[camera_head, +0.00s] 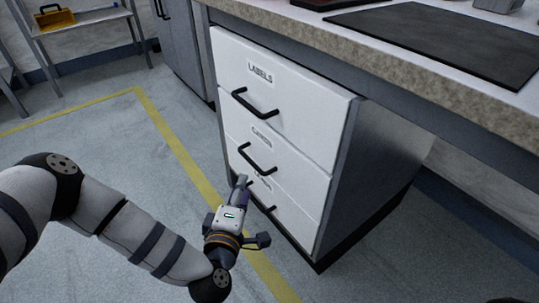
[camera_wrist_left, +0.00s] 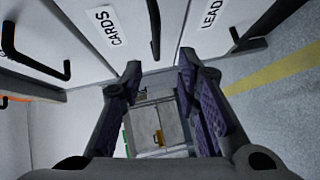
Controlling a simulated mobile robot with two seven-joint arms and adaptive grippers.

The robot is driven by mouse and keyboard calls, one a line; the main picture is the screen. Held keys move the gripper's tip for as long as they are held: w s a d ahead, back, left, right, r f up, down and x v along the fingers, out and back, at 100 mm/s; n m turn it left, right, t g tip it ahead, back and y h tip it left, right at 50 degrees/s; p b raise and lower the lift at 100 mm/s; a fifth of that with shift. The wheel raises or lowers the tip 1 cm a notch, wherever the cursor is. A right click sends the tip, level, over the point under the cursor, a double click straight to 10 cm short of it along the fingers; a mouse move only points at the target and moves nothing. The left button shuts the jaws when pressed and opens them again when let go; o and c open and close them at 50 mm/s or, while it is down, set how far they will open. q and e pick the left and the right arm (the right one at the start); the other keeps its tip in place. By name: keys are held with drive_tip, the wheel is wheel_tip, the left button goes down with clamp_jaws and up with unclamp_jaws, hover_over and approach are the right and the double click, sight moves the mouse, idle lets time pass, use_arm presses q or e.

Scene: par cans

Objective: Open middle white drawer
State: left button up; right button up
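The white drawer unit (camera_head: 325,150) has three stacked drawers, all looking shut. The middle drawer (camera_head: 290,165) has a black bar handle (camera_head: 257,160) and a label that reads CARDS in the left wrist view (camera_wrist_left: 107,26). My left gripper (camera_head: 241,184) is in front of the unit, just below and left of the middle handle. In the left wrist view its two fingers (camera_wrist_left: 160,75) are spread apart with nothing between them. The middle handle (camera_wrist_left: 154,28) shows above the gap between the fingertips; I cannot tell if they touch. My right gripper is not in view.
The top drawer (camera_head: 285,88), labelled LABELS, is above; the lower drawer (camera_head: 288,215) is partly hidden by my gripper. A countertop (camera_head: 400,65) with a dark mat (camera_head: 440,40) overhangs the unit. A yellow floor line (camera_head: 180,150) runs alongside. Floor to the left is clear.

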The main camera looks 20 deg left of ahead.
sight(249, 162)
use_arm(q)
drive_tip(key=b+x, duration=0.2)
drive_tip(key=x, duration=0.3)
drive_tip(key=b+x, duration=0.2)
drive_tip(key=x, duration=0.4)
drive_tip(key=shift+w+a+r, duration=0.1)
drive_tip(key=shift+r, duration=0.25)
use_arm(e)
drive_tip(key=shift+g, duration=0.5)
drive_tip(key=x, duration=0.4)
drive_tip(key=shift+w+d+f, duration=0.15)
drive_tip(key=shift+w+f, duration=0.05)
use_arm(q)
drive_tip(key=shift+c, duration=0.6)
clamp_jaws()
